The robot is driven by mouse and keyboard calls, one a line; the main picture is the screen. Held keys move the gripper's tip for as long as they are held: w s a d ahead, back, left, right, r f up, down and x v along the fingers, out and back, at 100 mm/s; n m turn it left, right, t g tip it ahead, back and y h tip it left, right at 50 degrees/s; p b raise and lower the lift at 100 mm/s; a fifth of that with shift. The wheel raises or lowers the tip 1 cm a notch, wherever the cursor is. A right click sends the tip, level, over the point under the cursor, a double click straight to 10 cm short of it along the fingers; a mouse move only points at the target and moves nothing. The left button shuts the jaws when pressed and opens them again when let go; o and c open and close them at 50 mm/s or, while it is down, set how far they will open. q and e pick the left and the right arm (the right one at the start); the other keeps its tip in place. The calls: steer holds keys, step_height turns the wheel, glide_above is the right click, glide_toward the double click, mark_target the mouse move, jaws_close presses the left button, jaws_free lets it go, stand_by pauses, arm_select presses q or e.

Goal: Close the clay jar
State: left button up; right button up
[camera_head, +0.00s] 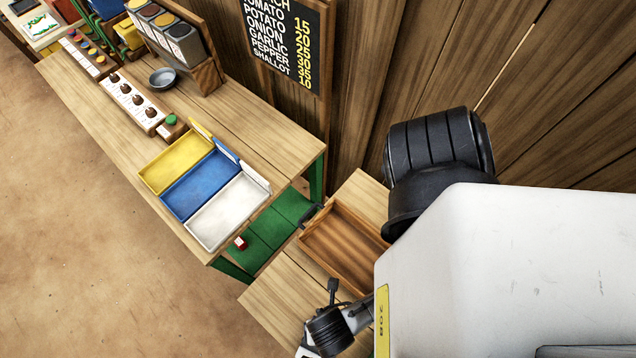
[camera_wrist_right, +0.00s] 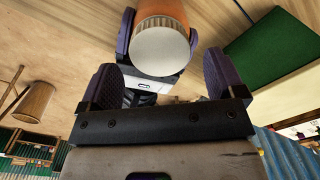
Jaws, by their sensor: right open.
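The clay jar (camera_wrist_right: 160,10), orange-brown with a pale ribbed round end (camera_wrist_right: 160,44), shows at the top of the right wrist view. The dark purple pads of my left gripper (camera_wrist_right: 159,34) sit against both sides of it, shut on it. My right gripper (camera_wrist_right: 158,80) is open and empty; its two pads stand wide apart in front of the jar's pale end, not touching it as far as I can tell. Whether the pale end is a lid is unclear. The jar and both gripper tips are hidden in the head view.
In the head view, a wooden tray (camera_head: 318,262) lies on the lower table. Yellow, blue and white bins (camera_head: 262,190) and a grey bowl (camera_head: 162,70) stand on the long table. A small red cube (camera_head: 240,243) lies on a green surface. My white arm blocks the right side.

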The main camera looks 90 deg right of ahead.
steer(key=shift+f, duration=1.45)
steer(key=c, duration=0.9)
steer(key=m, duration=0.6)
steer(key=shift+m, duration=0.4)
steer(key=shift+c, duration=0.2)
steer(key=o, duration=1)
steer(key=shift+r, duration=0.1)
